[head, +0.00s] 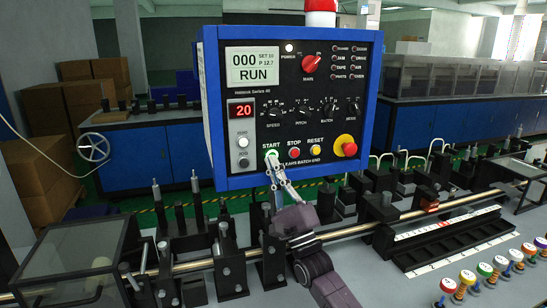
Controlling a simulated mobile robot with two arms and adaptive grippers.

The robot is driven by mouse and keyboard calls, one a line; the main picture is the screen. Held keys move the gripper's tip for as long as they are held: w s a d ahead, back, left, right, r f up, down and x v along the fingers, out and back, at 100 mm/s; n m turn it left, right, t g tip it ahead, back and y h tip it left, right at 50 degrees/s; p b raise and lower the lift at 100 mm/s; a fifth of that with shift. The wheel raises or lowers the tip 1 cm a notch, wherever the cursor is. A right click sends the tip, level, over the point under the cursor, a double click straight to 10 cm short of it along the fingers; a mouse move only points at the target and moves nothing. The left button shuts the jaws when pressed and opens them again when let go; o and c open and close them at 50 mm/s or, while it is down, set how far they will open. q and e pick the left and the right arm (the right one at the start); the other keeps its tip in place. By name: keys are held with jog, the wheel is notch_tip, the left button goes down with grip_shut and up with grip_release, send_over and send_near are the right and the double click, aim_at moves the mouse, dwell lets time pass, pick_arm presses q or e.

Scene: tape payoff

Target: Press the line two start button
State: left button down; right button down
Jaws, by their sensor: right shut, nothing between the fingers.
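The control panel (217,100) is a blue-framed box with a black face. Its START button (271,153) is pale with a green ring and sits at the lower left of the face. My right gripper (273,162) is shut and empty, with its fingertips at the lower edge of the START button, partly covering it. I cannot tell whether they touch or press it. The display (254,67) reads RUN and 000. My left gripper is not in view. No line number is readable on the panel.
A red STOP button (294,153), a yellow RESET button (315,152) and a red emergency knob (345,146) sit to the right of START. A long metal rail (350,230) with black fixtures runs below the panel. Colored knobs (467,277) stand at lower right.

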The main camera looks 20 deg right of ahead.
jog(key=shift+s+y, duration=0.1)
jog(key=shift+y, duration=0.2)
jog(key=shift+s+d+p, duration=0.15)
jog(key=shift+s+p, duration=1.55)
jog(key=shift+s, duration=1.25)
